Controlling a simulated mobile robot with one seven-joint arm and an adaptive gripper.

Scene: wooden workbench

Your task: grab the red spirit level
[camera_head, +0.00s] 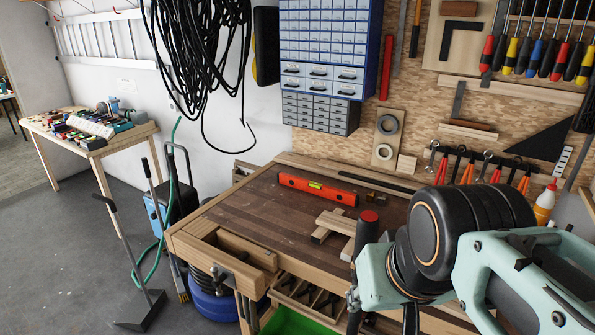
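My arm, mint green with black joints, comes in from the lower right. It is in front of the bench, to the right of the level and nearer the camera, clearly apart from it. I cannot make out the fingers of my gripper against the dark parts at the arm's end, nor whether they are open.
Joined wooden pieces (333,226) lie on the bench (262,214) in front of the level. Drawer cabinets (325,65) and tools hang behind. The bench top left of the level is clear.

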